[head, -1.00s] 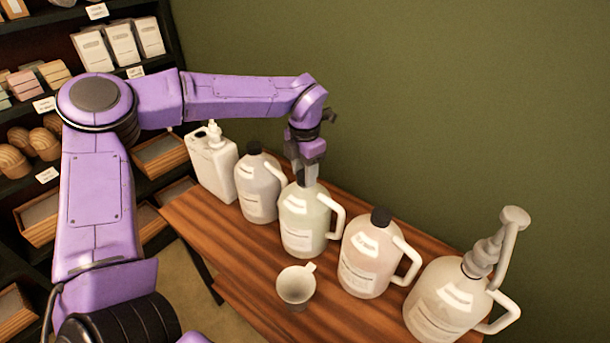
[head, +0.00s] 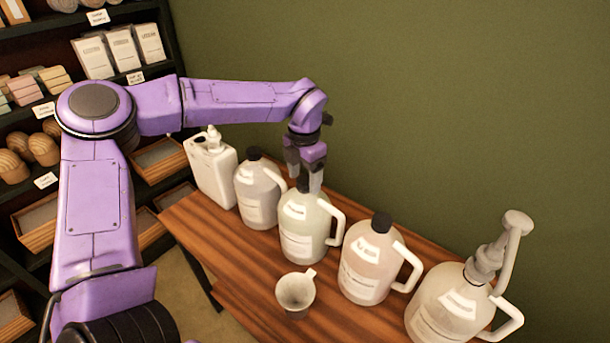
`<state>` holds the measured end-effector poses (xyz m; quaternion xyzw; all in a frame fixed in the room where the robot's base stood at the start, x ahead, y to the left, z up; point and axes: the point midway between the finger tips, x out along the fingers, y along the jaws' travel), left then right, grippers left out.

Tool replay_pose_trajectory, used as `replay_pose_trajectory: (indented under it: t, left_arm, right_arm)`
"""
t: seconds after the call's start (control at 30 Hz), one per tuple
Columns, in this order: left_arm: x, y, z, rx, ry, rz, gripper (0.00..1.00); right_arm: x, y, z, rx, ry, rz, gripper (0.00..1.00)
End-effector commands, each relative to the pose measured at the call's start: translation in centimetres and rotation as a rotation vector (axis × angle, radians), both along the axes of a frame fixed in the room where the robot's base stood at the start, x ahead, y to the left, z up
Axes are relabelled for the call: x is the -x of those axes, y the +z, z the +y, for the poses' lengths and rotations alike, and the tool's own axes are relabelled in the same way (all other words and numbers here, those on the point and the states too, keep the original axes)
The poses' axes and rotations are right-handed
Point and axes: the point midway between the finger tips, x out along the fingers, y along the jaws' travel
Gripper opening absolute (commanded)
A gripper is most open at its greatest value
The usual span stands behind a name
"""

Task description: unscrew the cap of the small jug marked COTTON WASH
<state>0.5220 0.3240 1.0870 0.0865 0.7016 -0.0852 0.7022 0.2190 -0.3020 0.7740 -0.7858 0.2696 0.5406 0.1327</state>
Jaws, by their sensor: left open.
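My left gripper (head: 304,178) points down over the middle jug (head: 304,228), with its fingers open on either side of that jug's dark cap (head: 302,186). I cannot tell whether the fingers touch the cap. The jug is pale greenish-white with a white handle on its right, and stands upright on the wooden table. Its label is too small to read, so I cannot confirm the COTTON WASH marking. Similar dark-capped jugs stand to its left (head: 259,193) and right (head: 370,264). My right gripper is out of view.
A white canister (head: 212,172) stands at the table's far left, and a jug with a pump (head: 447,306) at the right. A small white measuring cup (head: 295,292) sits in front on the wooden table (head: 240,276). Stocked shelves (head: 160,85) stand at left.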

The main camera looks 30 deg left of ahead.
Motion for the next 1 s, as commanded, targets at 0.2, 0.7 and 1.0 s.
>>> replay_pose_trajectory:
  t: [0.2, 0.7, 1.0]
  left_arm:
    - [0.1, 0.3, 0.0, 0.0, -0.073, 0.003, 0.7]
    - [0.0, 0.3, 0.0, 0.0, -0.319, 0.003, 0.7]
    - [0.0, 0.3, 0.0, 0.0, -0.469, 0.001, 0.7]
  right_arm:
    - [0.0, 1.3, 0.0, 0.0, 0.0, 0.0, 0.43]
    - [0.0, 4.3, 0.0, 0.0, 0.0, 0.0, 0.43]
    - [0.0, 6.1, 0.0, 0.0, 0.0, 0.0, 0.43]
